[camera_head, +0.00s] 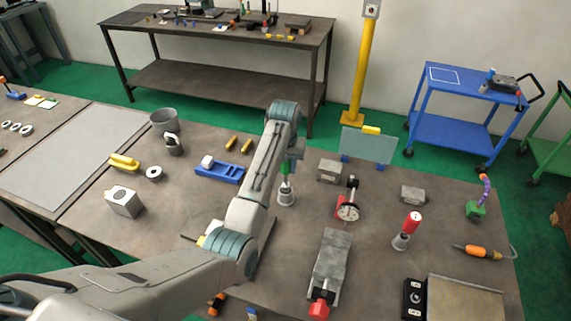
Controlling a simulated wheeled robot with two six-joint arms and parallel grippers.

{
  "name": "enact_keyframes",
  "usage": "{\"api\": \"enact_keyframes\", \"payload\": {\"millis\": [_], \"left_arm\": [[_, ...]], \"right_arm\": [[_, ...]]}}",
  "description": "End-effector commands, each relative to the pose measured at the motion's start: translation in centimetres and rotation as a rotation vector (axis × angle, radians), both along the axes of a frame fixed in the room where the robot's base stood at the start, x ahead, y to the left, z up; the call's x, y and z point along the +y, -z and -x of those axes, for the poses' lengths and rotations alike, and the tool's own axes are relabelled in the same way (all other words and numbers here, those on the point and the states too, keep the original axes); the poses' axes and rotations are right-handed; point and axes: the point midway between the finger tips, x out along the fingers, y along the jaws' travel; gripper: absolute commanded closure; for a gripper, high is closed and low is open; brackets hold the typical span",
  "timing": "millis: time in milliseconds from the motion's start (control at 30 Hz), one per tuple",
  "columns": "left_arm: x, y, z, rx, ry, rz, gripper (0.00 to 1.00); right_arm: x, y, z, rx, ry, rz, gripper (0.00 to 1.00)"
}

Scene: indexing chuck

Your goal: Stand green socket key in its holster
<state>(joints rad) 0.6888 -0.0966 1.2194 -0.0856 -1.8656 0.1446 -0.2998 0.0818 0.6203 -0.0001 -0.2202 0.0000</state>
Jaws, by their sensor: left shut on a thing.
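My left gripper (291,153) points down in the middle of the table, partly hidden by my own arm. It is shut on the green socket key (286,168), which is upright, its lower end at the mouth of a grey conical holster (286,198). I cannot tell how deep the key sits in the holster. A red-handled key (413,222) stands slightly tilted in a similar grey holster (401,241) to the right. My right gripper is out of view.
A blue fixture (219,173) lies left of my arm. A long grey vise (331,258) lies nearer. Table (375,285) space is free between vise and red key.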

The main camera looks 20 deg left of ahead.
Motion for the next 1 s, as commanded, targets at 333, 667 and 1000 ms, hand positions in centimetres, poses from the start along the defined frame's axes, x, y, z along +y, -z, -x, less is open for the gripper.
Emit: {"api": "enact_keyframes", "payload": {"millis": [333,667,1000], "left_arm": [[0.0,0.9,0.0,0.001,0.0,0.0,0.94],[0.0,1.7,0.0,0.0,0.0,0.0,0.94],[0.0,2.6,0.0,0.0,0.0,0.0,0.94]], "right_arm": [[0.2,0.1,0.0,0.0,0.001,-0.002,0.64],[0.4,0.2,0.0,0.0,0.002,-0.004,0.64],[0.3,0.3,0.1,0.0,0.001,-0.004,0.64]]}}
